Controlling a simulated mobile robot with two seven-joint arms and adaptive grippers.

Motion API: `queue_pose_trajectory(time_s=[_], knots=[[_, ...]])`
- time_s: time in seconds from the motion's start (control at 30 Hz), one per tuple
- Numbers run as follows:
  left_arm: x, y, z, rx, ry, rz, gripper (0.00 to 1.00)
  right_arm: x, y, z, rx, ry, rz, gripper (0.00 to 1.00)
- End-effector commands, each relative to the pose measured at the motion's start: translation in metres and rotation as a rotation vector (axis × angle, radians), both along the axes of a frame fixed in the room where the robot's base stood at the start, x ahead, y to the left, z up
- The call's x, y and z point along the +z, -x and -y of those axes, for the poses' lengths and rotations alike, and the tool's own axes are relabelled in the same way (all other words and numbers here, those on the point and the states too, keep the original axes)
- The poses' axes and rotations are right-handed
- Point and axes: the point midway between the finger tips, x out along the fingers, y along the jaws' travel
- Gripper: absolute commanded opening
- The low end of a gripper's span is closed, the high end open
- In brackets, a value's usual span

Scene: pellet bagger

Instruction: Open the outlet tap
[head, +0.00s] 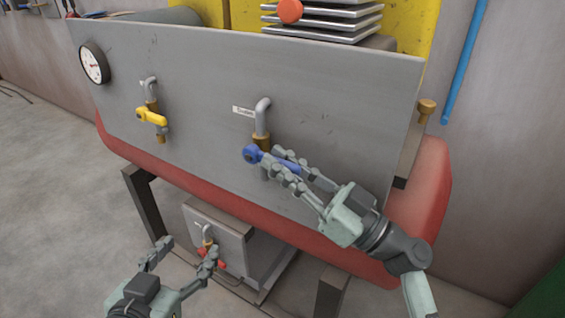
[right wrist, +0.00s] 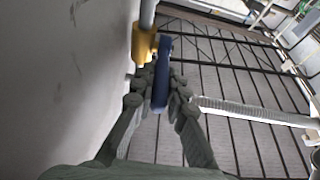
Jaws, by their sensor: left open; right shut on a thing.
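A tap with a blue lever handle (head: 251,153) hangs below a bent grey pipe (head: 263,107) on the grey panel, right of its middle. A small white label (head: 242,111) beside the pipe is too small to read surely. My right gripper (head: 271,158) is shut on the blue lever, which points right and slightly down. In the right wrist view the blue lever (right wrist: 161,80) lies between the fingers, beside the brass tap body (right wrist: 144,45). My left gripper (head: 189,247) is open and empty at the lower left, in front of a red-handled tap (head: 220,259).
The red tank (head: 418,215) curves behind the panel, with a brass knob (head: 427,106) at right. Dark frame legs (head: 145,203) stand below. Open floor (head: 50,200) lies left.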

Motion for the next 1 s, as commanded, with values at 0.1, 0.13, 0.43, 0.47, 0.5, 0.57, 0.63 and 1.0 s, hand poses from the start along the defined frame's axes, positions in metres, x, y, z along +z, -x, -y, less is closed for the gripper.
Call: queue_pose_trajectory(time_s=[0.1,0.13,0.43,0.47,0.5,0.57,0.63,1.0], knots=[[0.000,0.000,0.000,0.000,0.000,0.000,0.62,0.000,0.000,0.000,0.000,0.000,0.000,0.00],[0.000,0.000,0.000,0.000,0.000,0.000,0.62,0.000,0.000,0.000,0.000,0.000,0.000,0.00],[-0.037,0.017,-0.032,0.056,-0.088,-0.212,0.62,0.006,0.000,-0.001,0.004,0.052,-0.033,0.00],[-0.043,0.021,-0.038,0.065,-0.101,-0.247,0.62,0.007,0.000,-0.001,0.004,0.060,-0.039,0.00],[-0.051,0.027,-0.045,0.078,-0.119,-0.294,0.62,0.007,0.000,-0.001,0.004,0.071,-0.047,0.00],[-0.062,0.036,-0.056,0.099,-0.144,-0.363,0.62,0.009,0.000,-0.001,0.003,0.085,-0.059,0.00],[-0.074,0.047,-0.068,0.121,-0.170,-0.443,0.62,0.010,0.000,-0.001,0.004,0.103,-0.070,0.00],[-0.129,0.118,-0.133,0.246,-0.286,-0.866,0.62,0.021,0.000,-0.003,0.005,0.205,-0.144,0.00]])
